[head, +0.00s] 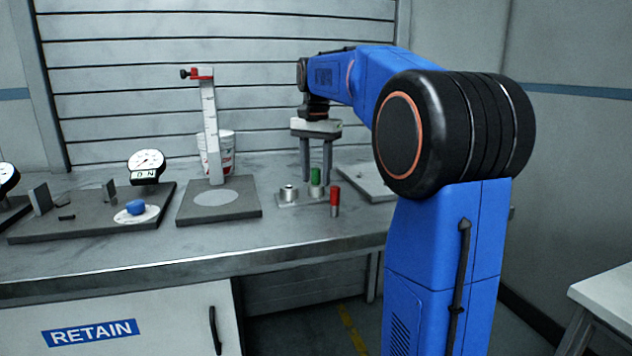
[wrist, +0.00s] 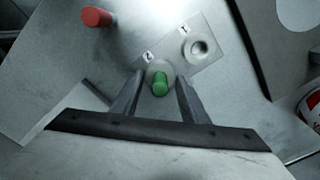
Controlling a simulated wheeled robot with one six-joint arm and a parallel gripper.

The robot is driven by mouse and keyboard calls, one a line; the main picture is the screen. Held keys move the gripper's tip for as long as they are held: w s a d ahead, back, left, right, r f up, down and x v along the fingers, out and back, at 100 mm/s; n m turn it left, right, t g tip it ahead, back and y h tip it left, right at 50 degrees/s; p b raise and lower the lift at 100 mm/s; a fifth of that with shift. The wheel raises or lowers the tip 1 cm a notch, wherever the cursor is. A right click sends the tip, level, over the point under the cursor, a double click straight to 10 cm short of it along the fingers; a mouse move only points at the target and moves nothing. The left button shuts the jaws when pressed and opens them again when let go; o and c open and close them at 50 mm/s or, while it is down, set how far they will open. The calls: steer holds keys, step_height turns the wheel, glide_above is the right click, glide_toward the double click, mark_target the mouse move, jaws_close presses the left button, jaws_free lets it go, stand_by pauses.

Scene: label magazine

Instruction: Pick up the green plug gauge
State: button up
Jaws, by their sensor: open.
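The wrist view also shows the green gauge (wrist: 160,83), with one finger of my gripper (wrist: 158,90) on each side and a gap between. My gripper is open and points down. The green gauge stands at one position of a small metal plate (wrist: 178,62); its lower part is hard to see. A red plug gauge (head: 334,198) stands to the right and nearer the front; it also shows in the wrist view (wrist: 97,17).
A metal ring (head: 289,192) sits on the small plate beside the green gauge. A height gauge (head: 209,130) on a grey base stands to the left, with a red-and-white cup (head: 226,150) behind. A dial gauge (head: 146,165) and blue piece (head: 136,207) are farther left. A flat plate (head: 372,188) lies right.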

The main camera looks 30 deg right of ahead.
steer(key=shift+c, duration=0.2)
jaws_close()
steer(key=shift+r, duration=0.15)
